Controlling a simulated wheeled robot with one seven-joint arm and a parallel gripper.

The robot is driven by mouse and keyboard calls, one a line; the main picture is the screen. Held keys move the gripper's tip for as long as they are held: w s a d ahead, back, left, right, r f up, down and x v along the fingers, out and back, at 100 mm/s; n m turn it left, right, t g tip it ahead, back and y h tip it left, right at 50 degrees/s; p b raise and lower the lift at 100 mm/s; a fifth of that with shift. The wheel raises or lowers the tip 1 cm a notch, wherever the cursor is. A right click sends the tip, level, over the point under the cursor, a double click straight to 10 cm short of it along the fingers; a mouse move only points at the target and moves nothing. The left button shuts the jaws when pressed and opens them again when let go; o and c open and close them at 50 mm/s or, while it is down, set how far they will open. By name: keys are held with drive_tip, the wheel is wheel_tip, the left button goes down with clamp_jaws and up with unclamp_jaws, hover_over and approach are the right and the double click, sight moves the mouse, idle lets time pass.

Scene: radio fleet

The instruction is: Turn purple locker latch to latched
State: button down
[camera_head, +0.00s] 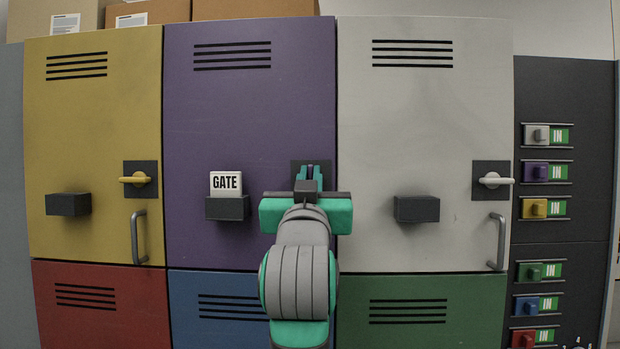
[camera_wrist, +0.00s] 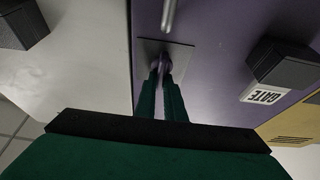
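The purple locker (camera_head: 250,105) stands in the middle of the upper row, its door flush with its neighbours. Its latch is a small purple lever on a dark plate (camera_head: 297,168) at the door's right edge. My gripper (camera_head: 311,178) is in front of that plate, fingers pointing at the door. In the wrist view the gripper (camera_wrist: 161,85) has its two green fingers close together, with the purple latch (camera_wrist: 160,66) between their tips on the plate (camera_wrist: 181,57). The fingers hide most of the lever, so its exact angle is hard to tell.
A grey pull handle (camera_wrist: 168,14) is close to the latch plate. A dark block (camera_head: 228,208) bearing a GATE card (camera_head: 226,183) juts from the purple door. Yellow (camera_head: 95,110) and white (camera_head: 425,120) lockers flank it, with horizontal latch levers. A dark panel (camera_head: 575,90) of coloured IN tags is at right.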

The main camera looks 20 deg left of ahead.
drive_tip(key=shift+n, duration=0.4)
drive_tip(key=n+g+y, duration=0.1)
drive_tip(key=n+y, duration=0.1)
drive_tip(key=n, duration=0.3)
drive_tip(key=shift+y, duration=0.4)
drive_tip(key=shift+a+f+n+g+y, duration=0.25)
drive_tip(key=shift+n+g, duration=0.8)
drive_tip(key=shift+n, duration=1.7)
drive_tip(key=shift+n+g+y, duration=0.4)
drive_tip(key=shift+n+g, duration=0.7)
drive_tip(key=shift+n, duration=1.7)
drive_tip(key=shift+a+f+n+g+y, duration=0.25)
drive_tip(key=shift+n+g, duration=0.8)
drive_tip(key=shift+n, duration=1.7)
drive_tip(key=shift+s+d, duration=0.1)
drive_tip(key=c, duration=1.8)
unclamp_jaws()
drive_tip(key=shift+c, duration=0.2)
drive_tip(key=shift+r+y, duration=0.1)
drive_tip(key=shift+y, duration=0.2)
